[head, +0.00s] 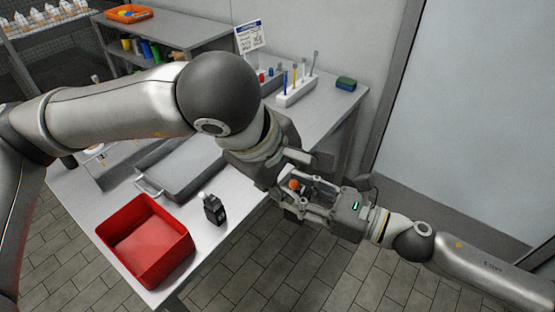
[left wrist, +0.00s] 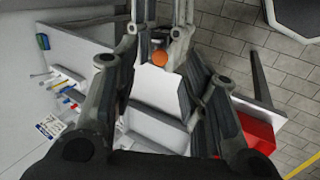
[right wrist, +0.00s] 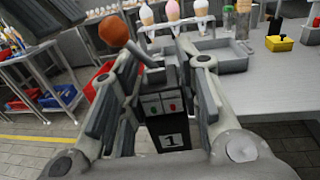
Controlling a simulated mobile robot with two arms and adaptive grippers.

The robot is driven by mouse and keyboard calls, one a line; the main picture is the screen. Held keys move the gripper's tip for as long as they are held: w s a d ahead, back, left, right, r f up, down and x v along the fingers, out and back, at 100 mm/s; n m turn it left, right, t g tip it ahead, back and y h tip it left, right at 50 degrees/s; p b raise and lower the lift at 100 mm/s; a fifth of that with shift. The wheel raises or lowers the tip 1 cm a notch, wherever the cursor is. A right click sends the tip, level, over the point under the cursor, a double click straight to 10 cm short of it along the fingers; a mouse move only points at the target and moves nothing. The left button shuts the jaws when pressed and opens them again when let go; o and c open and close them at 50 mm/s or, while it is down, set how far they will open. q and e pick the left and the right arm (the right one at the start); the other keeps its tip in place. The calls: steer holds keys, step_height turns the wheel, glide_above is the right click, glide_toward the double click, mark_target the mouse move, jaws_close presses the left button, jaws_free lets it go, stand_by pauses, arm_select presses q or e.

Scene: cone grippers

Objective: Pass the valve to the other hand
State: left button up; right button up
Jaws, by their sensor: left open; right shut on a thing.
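The valve shows as an orange round knob (head: 294,184) between my two grippers; its body is largely hidden by the fingers. My right gripper (head: 308,192) comes in from the right and is shut on the valve, in the air beyond the table's front edge. The knob shows by the fingertips in the right wrist view (right wrist: 112,32). My left gripper (head: 292,172) is open, reaching down from above right at the valve. In the left wrist view the knob (left wrist: 160,57) lies between its spread fingers. I cannot tell whether those fingers touch it.
The metal table (head: 210,238) holds a red bin (head: 150,265), a small black device (head: 214,210), a grey tray (head: 182,188) and a white rack (head: 297,92) at the back. A shelf (head: 185,35) stands behind. The floor right of the table is clear.

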mark_target(294, 183)
arm_select(q)
steer(key=shift+x, duration=1.55)
jaws_close()
arm_select(e)
steer(key=o, duration=1.2)
steer(key=shift+d, duration=0.1)
